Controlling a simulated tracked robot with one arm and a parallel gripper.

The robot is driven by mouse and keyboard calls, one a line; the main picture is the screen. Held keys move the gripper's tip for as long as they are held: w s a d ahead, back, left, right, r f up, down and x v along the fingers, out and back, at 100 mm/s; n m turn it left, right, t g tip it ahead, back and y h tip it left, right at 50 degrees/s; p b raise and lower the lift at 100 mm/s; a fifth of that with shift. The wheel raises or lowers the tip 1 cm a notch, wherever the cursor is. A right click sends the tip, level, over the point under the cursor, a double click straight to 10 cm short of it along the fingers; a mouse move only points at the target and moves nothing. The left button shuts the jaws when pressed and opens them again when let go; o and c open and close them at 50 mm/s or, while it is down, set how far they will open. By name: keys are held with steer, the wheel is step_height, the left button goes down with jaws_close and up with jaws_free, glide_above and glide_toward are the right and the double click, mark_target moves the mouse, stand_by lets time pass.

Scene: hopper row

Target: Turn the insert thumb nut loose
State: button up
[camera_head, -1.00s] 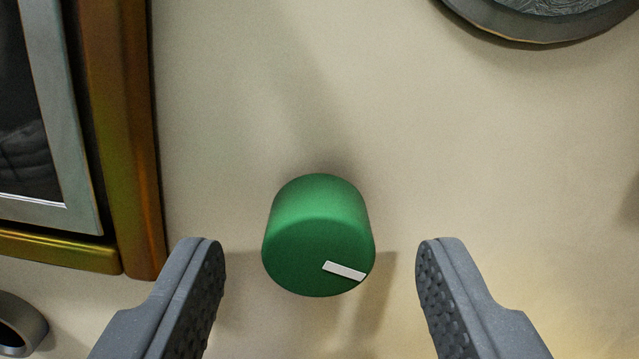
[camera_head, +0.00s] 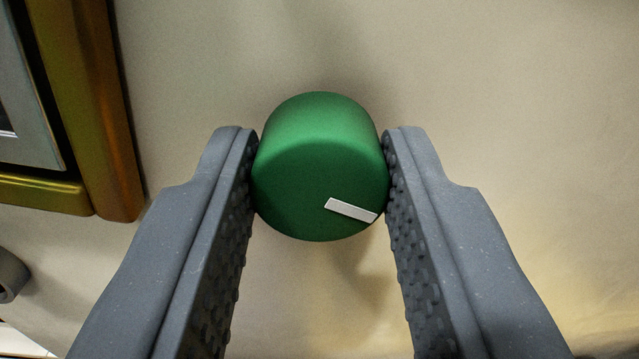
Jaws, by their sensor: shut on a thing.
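The thumb nut (camera_head: 310,180) is a green round knob that stands out from the pale wall in the middle of the view. A white mark on its face points to the lower right. My gripper (camera_head: 320,170) is shut on the nut, with one grey studded finger pressed against its left side and the other against its right side. The nut's base at the wall is hidden behind its body.
A gold-brown frame (camera_head: 95,110) with a grey inner border stands at the upper left, beyond my left finger. Part of a grey ring-like thing (camera_head: 10,275) shows at the left edge. The pale wall (camera_head: 530,90) on the right is bare.

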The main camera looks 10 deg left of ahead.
steer(key=n+b, duration=0.1)
steer(key=b, duration=0.1)
steer(key=n+b, duration=0.1)
steer(key=n, duration=0.1)
steer(key=shift+f+b, duration=0.25)
steer(key=shift+b, duration=0.1)
steer(key=n+b, duration=0.7)
steer(key=shift+a+n+b, duration=0.1)
steer(key=shift+n+b, duration=0.2)
steer(key=n+b, duration=0.3)
steer(key=shift+f+n+b, duration=0.1)
steer(key=shift+n+b, duration=0.2)
steer(key=n+b, duration=0.3)
steer(key=shift+f+n+b, duration=0.1)
steer(key=shift+n+b, duration=0.2)
steer(key=shift+b, duration=0.1)
steer(key=n+b, duration=0.3)
steer(key=n, duration=0.1)
steer(key=shift+b, duration=0.4)
steer(key=shift+n+b, duration=0.85)
steer(key=shift+n, duration=0.05)
